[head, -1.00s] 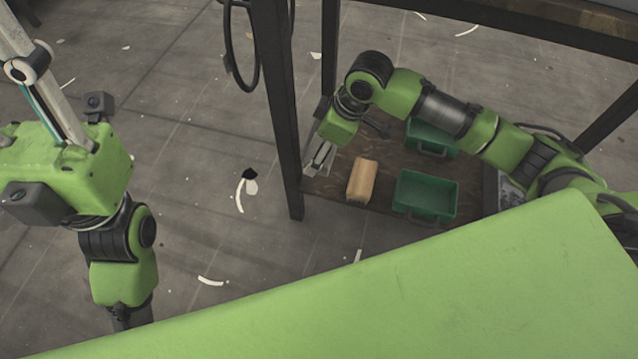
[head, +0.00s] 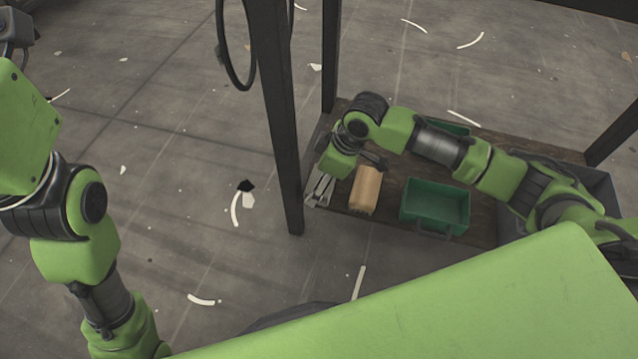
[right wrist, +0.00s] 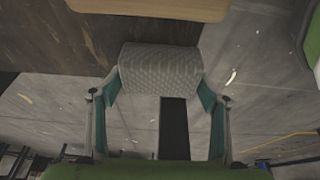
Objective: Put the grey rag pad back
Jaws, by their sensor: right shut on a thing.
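The grey rag pad (right wrist: 160,70) is a quilted, light grey block in the right wrist view. My right gripper (right wrist: 160,92) is shut on it, with one finger at each end of the pad. In the head view my right gripper (head: 319,189) is at the left end of the low brown shelf board (head: 485,215), left of a tan block. The pad is hard to make out there. In the right wrist view the pad overlaps the board's edge, with floor showing below; I cannot tell whether it touches the board. My left gripper is outside the head view.
The tan block (head: 366,190) stands on the board close to my right gripper. A green bin (head: 435,205) is to its right, another (head: 447,128) behind, partly hidden by my arm. A grey crate (head: 590,180) is at the right. A dark post (head: 277,120) rises just left of the gripper.

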